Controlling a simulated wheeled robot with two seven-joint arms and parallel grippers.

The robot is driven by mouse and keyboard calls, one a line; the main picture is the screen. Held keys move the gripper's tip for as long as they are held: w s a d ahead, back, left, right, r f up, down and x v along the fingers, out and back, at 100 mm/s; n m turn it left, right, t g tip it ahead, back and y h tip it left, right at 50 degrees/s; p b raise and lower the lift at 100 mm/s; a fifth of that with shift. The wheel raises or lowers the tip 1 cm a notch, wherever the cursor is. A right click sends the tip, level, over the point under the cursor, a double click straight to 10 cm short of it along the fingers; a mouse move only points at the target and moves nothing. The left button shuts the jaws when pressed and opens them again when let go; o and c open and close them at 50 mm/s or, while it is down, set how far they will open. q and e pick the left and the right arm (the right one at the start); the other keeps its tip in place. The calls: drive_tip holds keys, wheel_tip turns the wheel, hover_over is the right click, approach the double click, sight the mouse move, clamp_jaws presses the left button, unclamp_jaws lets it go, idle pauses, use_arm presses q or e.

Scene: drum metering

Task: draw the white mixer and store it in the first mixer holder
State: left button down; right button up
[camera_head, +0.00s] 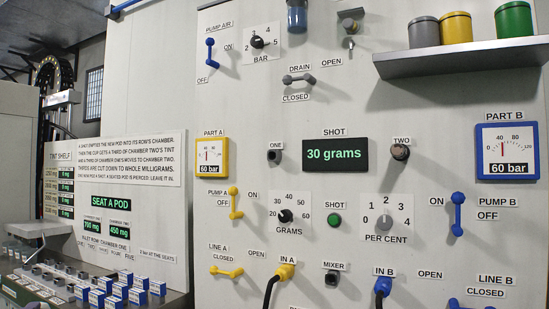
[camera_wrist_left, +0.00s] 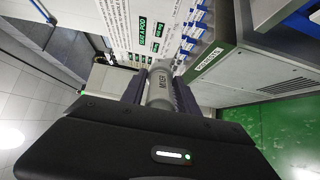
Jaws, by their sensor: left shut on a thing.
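In the left wrist view, a pale grey-white cylinder marked MIXER (camera_wrist_left: 158,88) sits between the two dark fingers of my left gripper (camera_wrist_left: 159,98), which is shut on it. Its far end points away from my wrist. In the head view, the mixer port (camera_head: 332,278) is a dark fitting under the MIXER label, between the IN A and IN B hoses. Neither gripper shows in the head view. My right gripper is not in view. I cannot make out a mixer holder for certain.
The panel carries switches, dials and a shot display (camera_head: 335,153). A shelf (camera_head: 465,58) with several cups juts out at upper right. Rows of blue-and-white pods (camera_head: 115,290) stand at lower left. In the wrist view, a grey cabinet (camera_wrist_left: 262,72) stands at right above a green floor.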

use_arm(q)
drive_tip(key=w+d+f+m+h, duration=0.1)
drive_tip(key=d+f+m+h, duration=0.6)
drive_tip(key=d+f, duration=1.6)
drive_tip(key=d+h, duration=0.3)
drive_tip(key=h, duration=0.1)
drive_tip(key=shift+w+d+f, duration=0.2)
drive_tip(key=shift+w+d, duration=0.15)
drive_tip(key=shift+d, duration=0.05)
